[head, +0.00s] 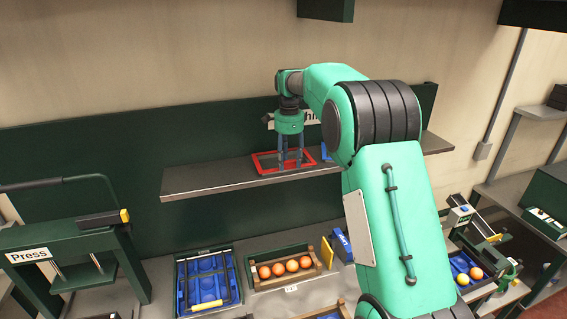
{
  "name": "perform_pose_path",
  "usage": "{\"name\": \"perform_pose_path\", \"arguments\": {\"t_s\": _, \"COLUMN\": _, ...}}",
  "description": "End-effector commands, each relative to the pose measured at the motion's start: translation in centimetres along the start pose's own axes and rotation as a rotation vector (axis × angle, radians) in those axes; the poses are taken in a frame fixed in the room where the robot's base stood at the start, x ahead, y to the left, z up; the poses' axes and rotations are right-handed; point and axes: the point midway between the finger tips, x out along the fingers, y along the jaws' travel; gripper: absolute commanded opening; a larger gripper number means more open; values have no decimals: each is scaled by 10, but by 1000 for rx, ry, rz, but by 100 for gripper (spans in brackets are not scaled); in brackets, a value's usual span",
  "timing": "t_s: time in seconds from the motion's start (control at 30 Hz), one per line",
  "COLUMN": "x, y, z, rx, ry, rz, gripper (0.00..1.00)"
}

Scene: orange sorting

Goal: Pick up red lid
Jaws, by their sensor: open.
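The red lid (268,168) is a flat red rectangular frame lying on the grey wall shelf. My gripper (289,167) points straight down over the lid, with its two fingers apart and their tips at about the lid's level. I cannot tell whether the fingers touch the lid. The fingers hide part of the lid's middle and far edge. My green arm comes in from the lower right.
The shelf (205,182) is bare to the left. A blue item (326,151) lies right of the lid, partly behind my arm. Below are a blue-lined crate (205,283), a wooden crate of oranges (283,281) and a press (75,245). A dark box hangs above.

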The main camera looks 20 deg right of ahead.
Motion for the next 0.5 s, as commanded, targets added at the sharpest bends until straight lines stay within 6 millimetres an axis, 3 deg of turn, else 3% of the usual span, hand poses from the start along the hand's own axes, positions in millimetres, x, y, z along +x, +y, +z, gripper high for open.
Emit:
{"name": "perform_pose_path", "arguments": {"t_s": 0.23, "x": 0, "y": 0, "z": 0, "rx": 0, "ry": 0, "rz": 0, "gripper": 45}}
{"name": "perform_pose_path", "arguments": {"t_s": 0.43, "x": 0, "y": 0, "z": 0, "rx": 0, "ry": 0, "rz": 0, "gripper": 5}}
{"name": "perform_pose_path", "arguments": {"t_s": 0.5, "x": 0, "y": 0, "z": 0, "rx": 0, "ry": 0, "rz": 0, "gripper": 0}}
